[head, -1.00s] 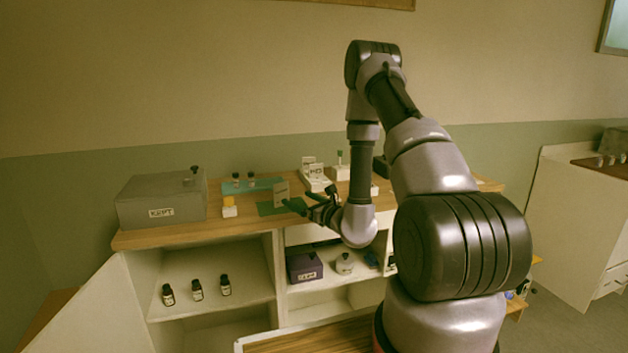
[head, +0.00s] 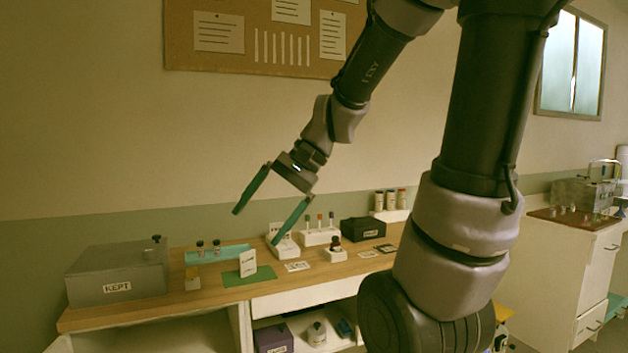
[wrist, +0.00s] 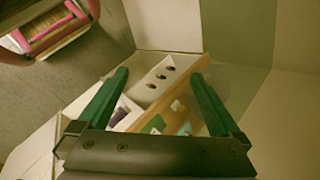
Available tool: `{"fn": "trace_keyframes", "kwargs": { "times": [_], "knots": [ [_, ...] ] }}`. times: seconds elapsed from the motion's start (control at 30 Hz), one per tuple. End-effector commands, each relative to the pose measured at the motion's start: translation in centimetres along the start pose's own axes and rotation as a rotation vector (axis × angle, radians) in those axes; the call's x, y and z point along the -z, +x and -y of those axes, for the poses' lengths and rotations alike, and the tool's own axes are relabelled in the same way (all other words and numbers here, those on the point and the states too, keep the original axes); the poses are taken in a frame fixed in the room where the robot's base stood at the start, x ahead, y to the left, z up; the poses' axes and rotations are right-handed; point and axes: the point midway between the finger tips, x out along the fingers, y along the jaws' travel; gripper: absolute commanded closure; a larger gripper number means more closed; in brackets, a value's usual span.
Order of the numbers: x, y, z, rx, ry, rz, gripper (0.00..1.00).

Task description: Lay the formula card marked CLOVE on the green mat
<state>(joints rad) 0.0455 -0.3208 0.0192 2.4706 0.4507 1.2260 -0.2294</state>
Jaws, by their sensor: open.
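The green mat (head: 262,274) lies flat on the wooden counter. A pale card (head: 248,263) stands upright at the mat; its writing is too small to read. A flat card (head: 297,266) lies right of the mat, and more small cards (head: 385,248) lie further right. I cannot tell which card is marked CLOVE. My gripper (head: 255,227) is open and empty, its green fingers spread, raised above the counter near the mat. In the wrist view, nothing shows held between the fingers (wrist: 158,73).
A grey box marked KEPT (head: 117,275) stands at the left end. A teal tray (head: 217,254) with dark bottles lies behind the mat. A white bottle rack (head: 320,237), a dark-capped bottle (head: 336,244) and a black box (head: 362,230) stand to the right.

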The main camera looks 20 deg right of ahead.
Motion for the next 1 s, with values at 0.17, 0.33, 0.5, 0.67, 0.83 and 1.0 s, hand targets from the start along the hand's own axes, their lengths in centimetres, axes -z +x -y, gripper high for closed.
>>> {"fn": "trace_keyframes", "kwargs": {
  "times": [0.17, 0.33, 0.5, 0.67, 0.83, 1.0],
  "knots": [
    [0.3, -5.4, -2.3, -0.117, -0.220, -0.326, 0.00],
    [0.8, -9.5, -3.2, -0.174, -0.344, -0.546, 0.00],
    [0.9, -11.1, -3.4, -0.191, -0.387, -0.628, 0.00],
    [0.9, -11.2, -3.4, -0.192, -0.388, -0.631, 0.00],
    [0.9, -11.2, -3.4, -0.192, -0.387, -0.629, 0.00],
    [0.9, -11.2, -3.4, -0.192, -0.387, -0.629, 0.00]
  ]
}}
